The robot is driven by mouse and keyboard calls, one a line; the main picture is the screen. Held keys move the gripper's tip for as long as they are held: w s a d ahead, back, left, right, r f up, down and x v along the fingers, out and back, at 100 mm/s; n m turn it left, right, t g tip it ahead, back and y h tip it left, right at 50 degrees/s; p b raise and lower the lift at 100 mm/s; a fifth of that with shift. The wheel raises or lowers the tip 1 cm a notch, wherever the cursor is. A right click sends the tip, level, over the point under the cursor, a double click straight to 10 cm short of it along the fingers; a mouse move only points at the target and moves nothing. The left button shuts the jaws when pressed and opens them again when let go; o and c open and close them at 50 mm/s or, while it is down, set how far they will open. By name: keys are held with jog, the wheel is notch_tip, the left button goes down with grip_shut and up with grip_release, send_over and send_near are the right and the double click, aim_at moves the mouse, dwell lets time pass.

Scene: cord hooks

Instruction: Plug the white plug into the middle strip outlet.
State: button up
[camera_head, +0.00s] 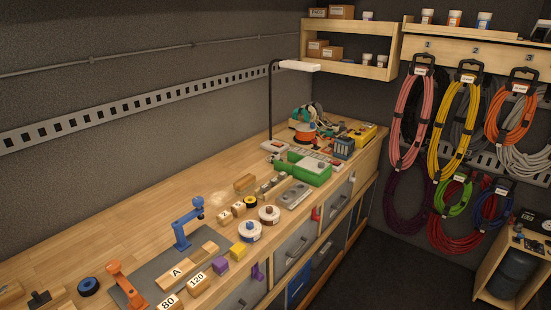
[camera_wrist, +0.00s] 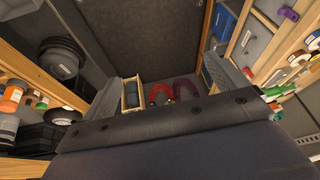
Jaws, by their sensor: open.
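I cannot pick out a white plug in either view. A pale strip-like object (camera_head: 320,161) lies on the bench behind the green box, too small to tell whether it has outlets. My gripper (camera_wrist: 168,88) shows in the wrist view, its two grey fingers wide apart with nothing between them. It is away from the bench top, which appears at the right edge of that view. My gripper is not seen in the head view.
The wooden bench (camera_head: 75,232) carries a green box (camera_head: 303,168), tape rolls, blocks and blue and orange clamps. A black lamp (camera_head: 270,105) stands behind. Coiled cords, including a yellow one (camera_head: 455,125), hang on the right wall. The dark floor (camera_head: 390,275) is clear.

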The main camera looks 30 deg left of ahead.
jog(key=shift+w+r, duration=0.25)
jog(key=shift+w, duration=0.1)
jog(key=shift+c, duration=0.8)
jog(key=w+r+n, duration=0.1)
jog(key=w, duration=0.2)
jog(key=w+r+n, duration=0.1)
jog(key=w+n, duration=0.1)
jog(key=w, duration=0.1)
jog(key=w+r+n+g+b, duration=0.1)
jog(key=w, duration=0.2)
jog(key=shift+d, duration=0.1)
jog(key=c, duration=0.6)
jog(key=w+f+n+g, duration=0.1)
jog(key=w+n, duration=0.4)
jog(key=w, duration=0.7)
jog(key=shift+d+b, duration=0.2)
jog(key=shift+b, duration=0.15)
jog(key=w+f+n+g+b, duration=0.1)
jog(key=w+f+n+g, duration=0.1)
jog(key=w+f+n, duration=0.7)
jog(key=w+d+f, duration=0.1)
jog(key=w+f, duration=0.3)
jog(key=w, duration=0.4)
jog(key=shift+w+g+h, duration=0.15)
jog(key=shift+g+h, duration=0.15)
jog(key=shift+h, duration=0.1)
jog(key=shift+f, duration=0.1)
